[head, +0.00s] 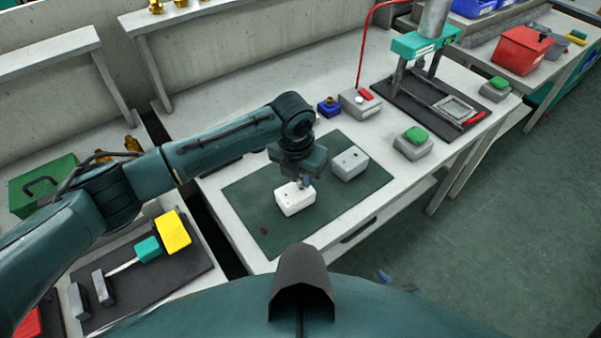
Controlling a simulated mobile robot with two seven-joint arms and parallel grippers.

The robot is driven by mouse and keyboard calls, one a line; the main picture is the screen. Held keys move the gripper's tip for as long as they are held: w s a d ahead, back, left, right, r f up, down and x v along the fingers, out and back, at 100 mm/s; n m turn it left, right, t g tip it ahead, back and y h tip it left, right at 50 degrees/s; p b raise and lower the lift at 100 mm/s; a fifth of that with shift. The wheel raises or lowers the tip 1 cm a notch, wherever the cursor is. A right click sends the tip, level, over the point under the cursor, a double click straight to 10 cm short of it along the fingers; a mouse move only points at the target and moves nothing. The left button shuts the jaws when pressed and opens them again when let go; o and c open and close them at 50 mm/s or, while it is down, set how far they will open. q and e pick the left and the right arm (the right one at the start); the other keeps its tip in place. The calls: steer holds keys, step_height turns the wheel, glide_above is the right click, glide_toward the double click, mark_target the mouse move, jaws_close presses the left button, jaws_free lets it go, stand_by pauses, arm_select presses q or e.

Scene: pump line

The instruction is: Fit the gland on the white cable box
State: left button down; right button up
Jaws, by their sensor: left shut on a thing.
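The white cable box (293,202) sits on the dark green mat (252,190), with small dark holes in its faces. My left gripper (305,183) points down at the box's upper right end, at or just above its top. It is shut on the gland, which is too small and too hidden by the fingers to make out. I cannot tell whether the gland touches the box. A small blue-grey part past my body's edge seems to be the tip of my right gripper (383,275); its jaws cannot be read.
A grey box (350,163) stands close right of the white one. A green-button box (413,143) and a press (425,45) stand right. The mat's front is mostly clear.

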arm_select(q)
steer(key=shift+f, duration=0.2)
stand_by(0.6)
steer(key=c, duration=1.2)
jaws_free()
steer(key=shift+c, duration=0.2)
steer(key=r+p, duration=0.3)
steer(key=shift+s+a+r, duration=0.15)
steer(key=shift+s+r, duration=0.05)
steer(key=shift+r, duration=0.1)
steer(key=shift+s+r, duration=0.2)
steer(key=shift+r, duration=0.95)
